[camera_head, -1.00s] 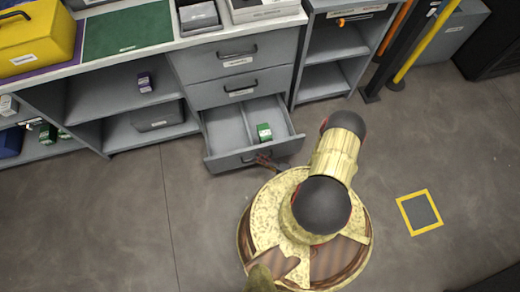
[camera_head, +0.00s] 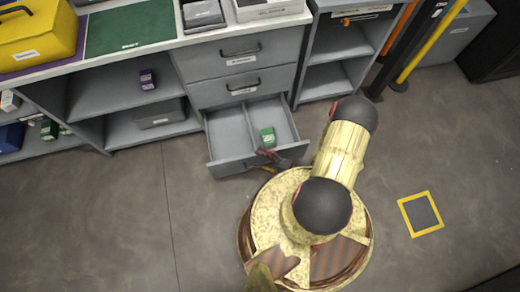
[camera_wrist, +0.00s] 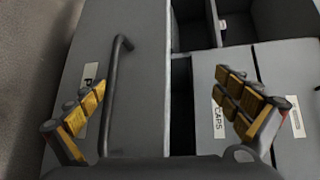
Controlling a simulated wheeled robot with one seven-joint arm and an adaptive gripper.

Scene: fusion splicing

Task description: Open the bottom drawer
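The bottom drawer (camera_head: 232,168) is pulled out of the grey cabinet, and its divided inside shows in the head view. A small green box (camera_head: 267,137) lies in its right compartment. My gripper (camera_head: 270,155) is at the right part of the drawer's front edge. In the wrist view my gripper (camera_wrist: 165,115) has its fingers spread wide. The dark bar handle (camera_wrist: 114,95) on the drawer front (camera_wrist: 145,75) shows between the fingers, nearer the left one. I see no grip on it. Part of the handle's lower end is hidden by the gripper body.
Two shut drawers, the middle (camera_head: 232,92) and the top (camera_head: 222,62), sit above. Open shelves (camera_head: 85,95) stand left and more shelves (camera_head: 335,42) right. The floor left of my base is clear. A yellow-outlined square (camera_head: 420,214) marks the floor at right.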

